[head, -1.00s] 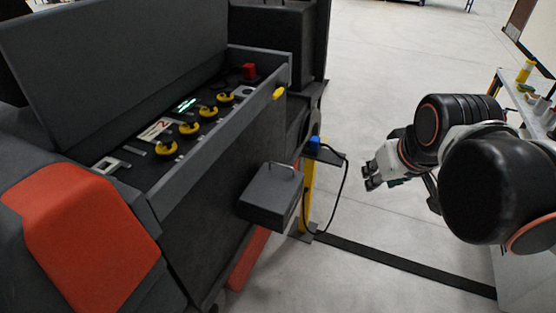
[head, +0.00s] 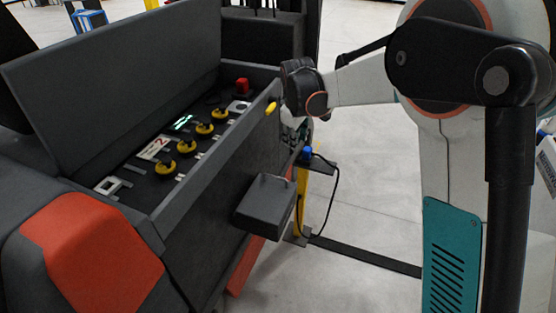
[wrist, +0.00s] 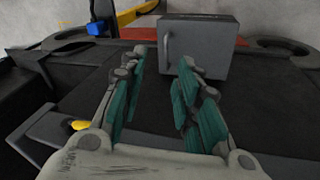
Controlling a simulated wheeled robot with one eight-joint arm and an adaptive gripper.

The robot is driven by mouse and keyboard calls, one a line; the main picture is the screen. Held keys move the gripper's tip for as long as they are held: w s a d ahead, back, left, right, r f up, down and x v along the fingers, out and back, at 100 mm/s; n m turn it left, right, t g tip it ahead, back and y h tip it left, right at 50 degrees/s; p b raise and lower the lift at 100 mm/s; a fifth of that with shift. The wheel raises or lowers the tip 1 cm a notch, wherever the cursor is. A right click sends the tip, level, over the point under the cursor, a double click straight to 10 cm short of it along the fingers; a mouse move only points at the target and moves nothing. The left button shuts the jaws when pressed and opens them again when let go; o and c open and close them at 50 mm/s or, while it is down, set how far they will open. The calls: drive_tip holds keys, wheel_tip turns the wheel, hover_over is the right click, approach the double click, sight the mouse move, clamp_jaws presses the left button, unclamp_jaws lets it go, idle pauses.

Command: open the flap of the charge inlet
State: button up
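The charge inlet appears to be the dark grey box (head: 265,203) on the machine's side wall. Its flap (wrist: 204,48) looks closed in the wrist view, with a thin bar handle (wrist: 167,46) near its left edge. My gripper (wrist: 163,64) is open and empty, its teal-padded fingers apart and pointing toward the box. The handle shows just beyond and between the fingertips, with no visible contact. In the head view my gripper is mostly hidden behind my wrist, near the machine's far corner and above the blue plug (head: 307,154).
The blue plug and its black cable (head: 337,205) are at a yellow post (head: 300,212) beside the box.

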drive_tip(key=w+a+f+n+g+p, duration=0.1)
drive_tip(key=w+a+f+n, duration=0.15)
drive_tip(key=f, duration=0.25)
drive_tip(key=w+a+f+n+p, duration=0.1)
drive_tip(key=w+a+f, duration=0.2)
drive_tip(key=a+f, duration=0.15)
drive_tip(key=shift+m+h, duration=0.25)
drive_tip(key=shift+h, duration=0.05)
drive_tip(key=b+x, duration=0.1)
drive_tip(key=x, duration=0.4)
drive_tip(key=b+x, duration=0.1)
drive_tip(key=x, duration=0.4)
drive_tip(key=b+x, duration=0.1)
drive_tip(key=x, duration=0.4)
drive_tip(key=shift+s, duration=0.35)
clamp_jaws()
